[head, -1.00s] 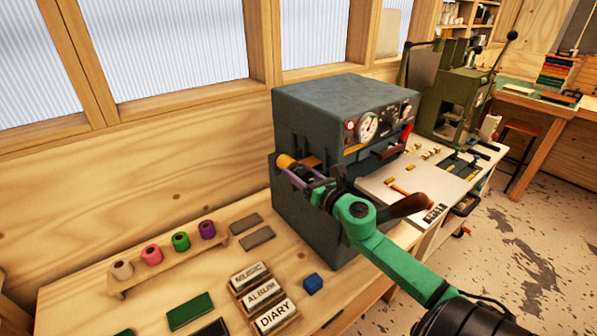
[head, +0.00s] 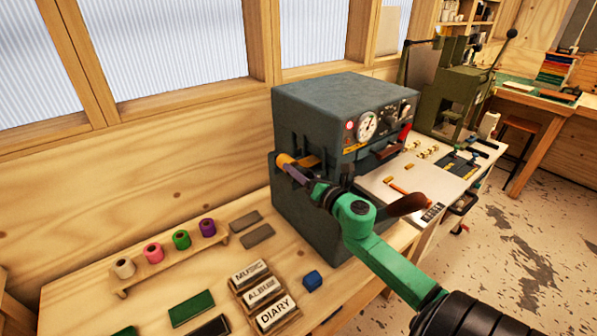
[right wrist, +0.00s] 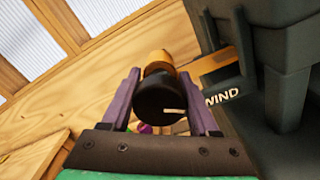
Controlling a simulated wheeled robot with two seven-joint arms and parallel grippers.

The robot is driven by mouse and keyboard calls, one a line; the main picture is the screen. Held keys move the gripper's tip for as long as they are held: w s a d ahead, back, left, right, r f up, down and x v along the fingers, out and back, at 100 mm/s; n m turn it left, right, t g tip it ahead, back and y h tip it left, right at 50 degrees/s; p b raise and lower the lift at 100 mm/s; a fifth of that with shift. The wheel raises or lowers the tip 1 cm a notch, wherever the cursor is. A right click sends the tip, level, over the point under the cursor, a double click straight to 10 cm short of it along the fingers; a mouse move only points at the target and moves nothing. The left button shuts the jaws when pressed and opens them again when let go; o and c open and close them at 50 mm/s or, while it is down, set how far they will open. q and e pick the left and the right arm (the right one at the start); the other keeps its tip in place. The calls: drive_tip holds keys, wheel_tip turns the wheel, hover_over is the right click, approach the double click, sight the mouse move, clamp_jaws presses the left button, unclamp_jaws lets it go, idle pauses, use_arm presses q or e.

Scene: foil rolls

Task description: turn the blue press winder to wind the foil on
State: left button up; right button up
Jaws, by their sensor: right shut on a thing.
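The blue-grey press (head: 330,110) stands on the bench. Its winder is a black knob with a white mark (right wrist: 160,97) on the press's left side, with a gold-orange foil roll (head: 285,160) behind it; the roll also shows in the right wrist view (right wrist: 158,62). My right gripper (head: 300,176) has its purple fingers on either side of the knob and is shut on it; the fingers also show in the right wrist view (right wrist: 162,103). In the head view the gripper hides most of the knob. My left gripper is not in view.
A wooden rack (head: 170,263) holds white, pink, green and purple rolls. Stamped blocks (head: 265,290) and a small blue cube (head: 311,281) lie in front of the press. A brown-handled lever (head: 405,205) is close to my right arm. A green press (head: 455,95) stands behind.

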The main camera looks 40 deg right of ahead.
drive_tip(key=shift+r, duration=0.1)
drive_tip(key=o, duration=1.4)
drive_tip(key=shift+d, duration=0.1)
drive_tip(key=shift+s, duration=0.1)
drive_tip(key=s+b, duration=0.2)
drive_tip(key=s, duration=0.5)
drive_tip(key=s+b, duration=0.2)
drive_tip(key=s, duration=0.5)
drive_tip(key=shift+s+a, duration=0.2)
drive_tip(key=shift+s, duration=0.05)
